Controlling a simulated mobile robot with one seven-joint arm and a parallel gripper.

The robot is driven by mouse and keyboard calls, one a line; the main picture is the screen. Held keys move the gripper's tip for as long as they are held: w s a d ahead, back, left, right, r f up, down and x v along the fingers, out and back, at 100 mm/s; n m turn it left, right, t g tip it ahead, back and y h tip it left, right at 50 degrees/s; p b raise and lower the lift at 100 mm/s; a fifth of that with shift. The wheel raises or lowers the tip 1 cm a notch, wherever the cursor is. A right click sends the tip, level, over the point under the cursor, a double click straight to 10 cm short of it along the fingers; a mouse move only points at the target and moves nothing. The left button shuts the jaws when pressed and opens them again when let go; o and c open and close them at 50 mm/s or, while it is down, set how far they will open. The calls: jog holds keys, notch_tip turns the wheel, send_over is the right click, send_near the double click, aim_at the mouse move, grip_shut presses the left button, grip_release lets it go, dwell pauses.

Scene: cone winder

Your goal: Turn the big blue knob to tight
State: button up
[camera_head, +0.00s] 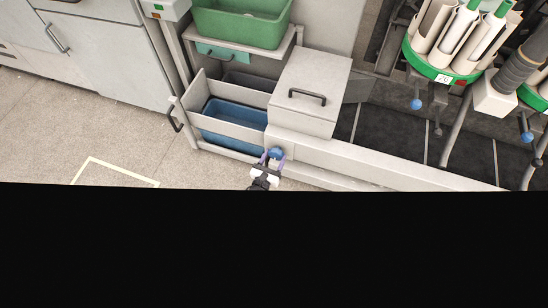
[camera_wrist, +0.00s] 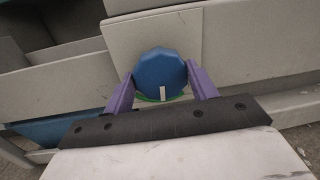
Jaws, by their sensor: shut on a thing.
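The big blue knob (camera_wrist: 158,72) is on a pale grey panel in the middle of the wrist view. It has a faceted rim and a white mark at its lower edge, pointing down. A strip of green shows just below it, beside the mark. My gripper (camera_wrist: 160,88) has its two purple fingers on the left and right sides of the knob and is shut on it. In the head view the knob (camera_head: 275,153) is small, at the low front of the machine, with my gripper (camera_head: 268,163) around it from below. Any wording near the knob cannot be read.
A blue bin (camera_head: 235,118) sits in the low frame left of the knob. A lidded box (camera_head: 310,90) with a dark handle stands above. A green crate (camera_head: 240,22) is on the shelf. Open floor (camera_head: 80,120) lies to the left. Black fills the lower head view.

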jog(key=shift+w+m, duration=0.1)
jog(key=shift+m, duration=0.4)
jog(key=o, duration=1)
